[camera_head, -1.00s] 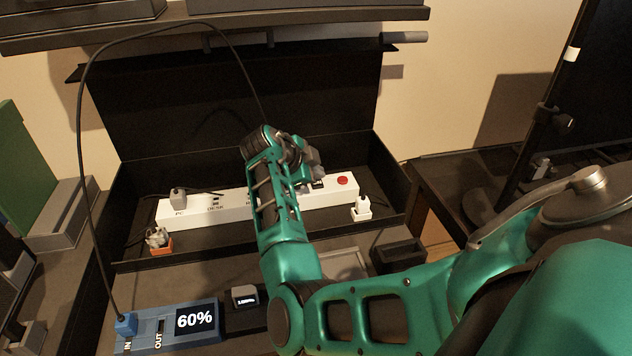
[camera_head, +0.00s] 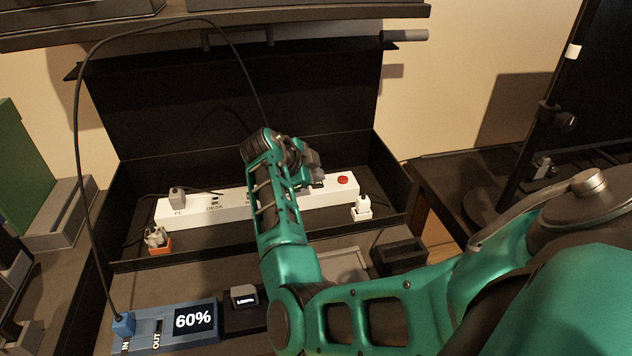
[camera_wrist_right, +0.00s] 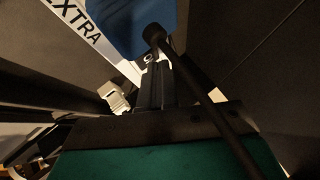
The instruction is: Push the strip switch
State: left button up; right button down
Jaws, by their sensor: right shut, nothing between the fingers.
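A white power strip (camera_head: 235,206) lies in a black open box behind the desk edge. Its red switch (camera_head: 343,180) sits near the strip's right end. My right gripper (camera_head: 316,180) is shut and empty, over the strip just left of the red switch and apart from it in the picture. My right wrist and forearm cover the strip's middle. In the right wrist view, part of the white strip (camera_wrist_right: 88,38) shows with the word EXTRA; the red switch is not visible there. My left gripper is not in view.
A grey plug (camera_head: 177,197) is on the strip's left part; a white plug (camera_head: 362,208) stands in front of its right end. A blue unit (camera_head: 180,327) reading 60% has a black cable arching upward. A raised black lid (camera_head: 200,105) stands behind the strip.

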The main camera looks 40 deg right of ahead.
dwell(0.3)
jog(key=shift+r+p, duration=0.35)
jog(key=shift+r, duration=0.1)
notch_tip(320, 180, up, 6)
jog(key=p, duration=0.4)
dwell(0.7)
